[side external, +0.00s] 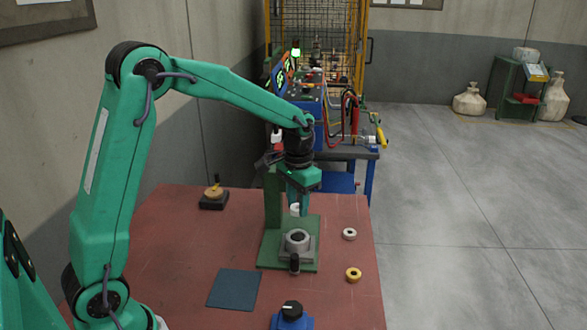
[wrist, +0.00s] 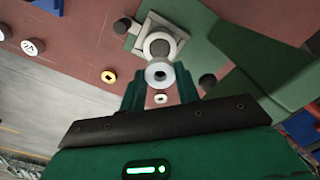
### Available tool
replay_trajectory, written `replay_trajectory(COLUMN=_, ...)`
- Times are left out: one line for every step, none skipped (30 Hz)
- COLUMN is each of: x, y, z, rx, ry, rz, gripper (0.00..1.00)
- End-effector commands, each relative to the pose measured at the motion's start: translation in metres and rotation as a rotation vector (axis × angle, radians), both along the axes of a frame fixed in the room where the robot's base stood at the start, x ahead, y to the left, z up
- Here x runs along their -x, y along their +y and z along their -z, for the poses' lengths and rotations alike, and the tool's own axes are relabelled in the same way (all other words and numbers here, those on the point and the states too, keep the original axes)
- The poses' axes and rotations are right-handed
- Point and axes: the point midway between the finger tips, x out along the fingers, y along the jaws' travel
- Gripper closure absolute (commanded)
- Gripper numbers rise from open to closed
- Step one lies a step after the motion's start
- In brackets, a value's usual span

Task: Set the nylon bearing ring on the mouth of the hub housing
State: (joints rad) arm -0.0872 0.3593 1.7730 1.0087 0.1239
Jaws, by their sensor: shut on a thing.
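My gripper (side external: 298,203) is shut on a white ring (side external: 295,210), the nylon bearing ring, and points down. In the wrist view my gripper (wrist: 157,83) has the ring (wrist: 168,71) between its fingertips, with its round hole showing. The hub housing (side external: 298,239) is a grey round collar on a square flange, upright on a green fixture plate. The ring is above the housing with a gap between them in the side view. The wrist view shows the housing (wrist: 160,34) just beyond the ring, which overlaps its near edge.
The green fixture (side external: 272,205) rises behind the housing; a black knob (side external: 294,264) stands in front. A loose white ring (side external: 349,234) and brass ring (side external: 353,274) lie to the right. A dark mat (side external: 234,289), black block (side external: 214,200) and blue device (side external: 291,321) are also on the red table.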

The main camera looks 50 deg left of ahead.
Motion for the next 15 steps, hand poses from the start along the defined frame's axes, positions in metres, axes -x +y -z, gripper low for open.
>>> replay_trajectory(x=0.0, y=0.0, z=0.001, rx=0.0, ry=0.001, rz=0.0, gripper=0.9)
replay_trajectory(x=0.0, y=0.0, z=0.001, rx=0.0, ry=0.001, rz=0.0, gripper=0.9)
replay_trajectory(x=0.0, y=0.0, z=0.002, rx=0.0, ry=0.001, rz=0.0, gripper=0.9)
replay_trajectory(x=0.0, y=0.0, z=0.003, rx=0.0, ry=0.001, rz=0.001, gripper=0.9)
replay_trajectory(x=0.0, y=0.0, z=0.004, rx=0.0, ry=0.001, rz=0.001, gripper=0.9)
replay_trajectory(x=0.0, y=0.0, z=0.006, rx=0.0, ry=0.002, rz=0.001, gripper=0.9)
replay_trajectory(x=0.0, y=0.0, z=0.007, rx=0.0, ry=0.002, rz=0.001, gripper=0.9)
replay_trajectory(x=0.0, y=0.0, z=0.008, rx=0.0, ry=0.002, rz=0.001, gripper=0.9)
replay_trajectory(x=0.0, y=0.0, z=0.01, rx=0.0, ry=0.003, rz=0.001, gripper=0.9)
replay_trajectory(x=0.0, y=0.0, z=0.012, rx=0.0, ry=0.003, rz=0.001, gripper=0.9)
replay_trajectory(x=0.0, y=0.0, z=0.014, rx=0.0, ry=0.003, rz=0.001, gripper=0.9)
replay_trajectory(x=0.0, y=0.0, z=0.016, rx=0.0, ry=0.002, rz=0.001, gripper=0.9)
replay_trajectory(x=0.0, y=0.0, z=0.018, rx=0.0, ry=0.002, rz=0.001, gripper=0.9)
replay_trajectory(x=0.0, y=0.0, z=0.02, rx=0.0, ry=0.002, rz=0.001, gripper=0.9)
replay_trajectory(x=0.0, y=0.0, z=0.023, rx=0.0, ry=0.002, rz=0.001, gripper=0.9)
